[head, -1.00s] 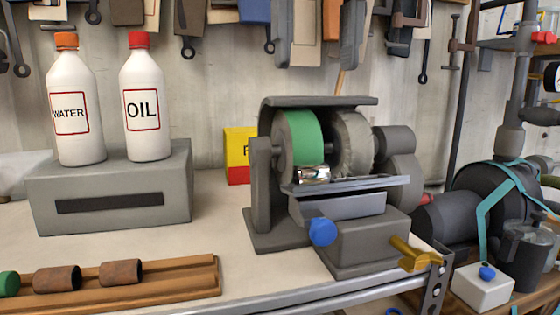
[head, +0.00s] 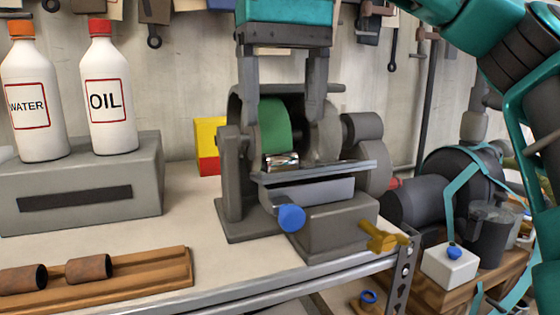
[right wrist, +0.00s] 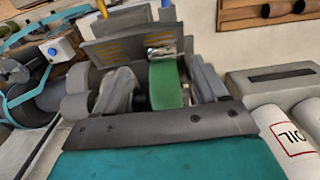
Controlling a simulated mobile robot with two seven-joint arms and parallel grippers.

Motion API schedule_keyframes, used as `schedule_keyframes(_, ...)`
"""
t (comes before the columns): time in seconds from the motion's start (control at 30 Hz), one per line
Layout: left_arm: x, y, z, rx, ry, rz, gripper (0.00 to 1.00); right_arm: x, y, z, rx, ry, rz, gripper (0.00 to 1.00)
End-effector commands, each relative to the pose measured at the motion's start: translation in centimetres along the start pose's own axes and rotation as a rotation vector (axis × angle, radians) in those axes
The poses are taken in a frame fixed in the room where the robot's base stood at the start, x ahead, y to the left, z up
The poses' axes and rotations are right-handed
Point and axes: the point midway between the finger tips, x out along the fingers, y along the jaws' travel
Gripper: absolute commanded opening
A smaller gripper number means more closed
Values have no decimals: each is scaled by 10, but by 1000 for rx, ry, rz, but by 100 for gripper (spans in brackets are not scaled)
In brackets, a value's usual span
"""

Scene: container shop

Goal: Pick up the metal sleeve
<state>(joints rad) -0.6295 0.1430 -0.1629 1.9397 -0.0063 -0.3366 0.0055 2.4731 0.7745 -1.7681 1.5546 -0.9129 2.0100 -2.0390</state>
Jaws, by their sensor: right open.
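The shiny metal sleeve (head: 282,161) lies on the bench grinder's rest, in front of the green wheel (head: 268,127). It also shows in the right wrist view (right wrist: 160,52), beyond the green wheel. My right gripper (head: 283,105) points down over the grinder from above. Its two fingers are apart, one on each side of the green wheel as seen from the head, and nothing is between the tips at the sleeve. The sleeve is below the fingertips and apart from them. My left gripper is not in view.
The grinder (head: 335,235) stands near the bench edge, with a blue knob (head: 291,218) and a brass handle (head: 380,238) in front. Water and oil bottles (head: 108,95) stand on a grey block (head: 90,190) at left. A wooden rack (head: 120,284) holds rusty sleeves.

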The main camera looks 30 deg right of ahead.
Motion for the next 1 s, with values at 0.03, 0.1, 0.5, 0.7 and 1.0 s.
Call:
schedule_keyframes(0.03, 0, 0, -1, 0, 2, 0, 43, 3, 0, 0, -1, -2, 0, 72)
schedule_keyframes(0.1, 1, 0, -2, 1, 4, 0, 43, 9, -1, 0, -3, -5, 0, 72)
schedule_keyframes(0.5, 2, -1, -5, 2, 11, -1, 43, 48, -3, 2, -2, -4, 0, 72)
schedule_keyframes(0.7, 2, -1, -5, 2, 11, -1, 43, 52, -3, 2, 0, -1, 0, 72)
schedule_keyframes(1.0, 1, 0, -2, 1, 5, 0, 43, 51, -3, 2, 0, -1, 0, 56)
